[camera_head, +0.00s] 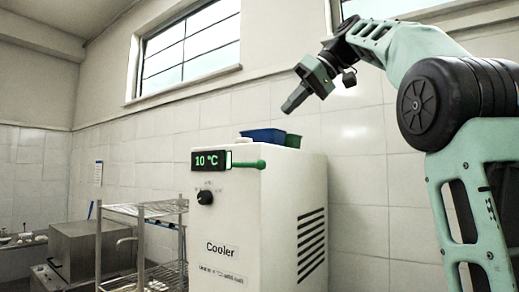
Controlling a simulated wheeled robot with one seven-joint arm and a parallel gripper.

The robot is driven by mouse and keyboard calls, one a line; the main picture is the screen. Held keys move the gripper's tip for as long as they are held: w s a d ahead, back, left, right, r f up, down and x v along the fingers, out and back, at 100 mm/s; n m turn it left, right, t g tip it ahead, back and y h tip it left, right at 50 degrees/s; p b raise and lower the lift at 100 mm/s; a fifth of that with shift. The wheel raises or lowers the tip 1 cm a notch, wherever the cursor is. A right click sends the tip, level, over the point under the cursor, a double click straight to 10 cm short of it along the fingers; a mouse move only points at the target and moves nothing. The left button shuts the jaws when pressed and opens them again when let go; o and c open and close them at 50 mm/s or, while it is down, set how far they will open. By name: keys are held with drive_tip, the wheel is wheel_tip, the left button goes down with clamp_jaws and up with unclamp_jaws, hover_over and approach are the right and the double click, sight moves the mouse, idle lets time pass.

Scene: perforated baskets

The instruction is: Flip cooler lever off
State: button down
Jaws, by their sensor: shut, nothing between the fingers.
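The white cooler (290,210) stands in the middle of the head view. A black display (208,160) at its upper front reads "10 °C" in green. A green lever (248,164) with a round knob at its end sticks out to the right of the display, roughly level. A black dial (205,197) sits below the display. My gripper (291,107) is shut and empty. It hangs in the air above the cooler's top, up and to the right of the lever, apart from it, and points down and left.
A blue bin (263,137) and a green bin (293,141) stand on the cooler's top. A wire rack (140,211) and a steel appliance (85,250) are to the left. A tiled wall with windows is behind. The air before the cooler's front looks clear.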

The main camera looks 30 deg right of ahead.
hover_over(261, 160)
drive_tip(key=w+d, duration=0.1)
drive_tip(key=d, duration=0.1)
wheel_tip(261, 160, down, 6)
drive_tip(key=f, duration=0.3)
drive_tip(key=shift+a+f+p, duration=0.15)
drive_tip(key=shift+a+p, duration=0.2)
drive_tip(key=shift+a, duration=0.05)
drive_tip(key=shift+w+a+f, duration=0.1)
drive_tip(key=shift+a+f, duration=0.05)
drive_tip(key=shift+f, duration=0.65)
drive_tip(key=shift+f, duration=0.1)
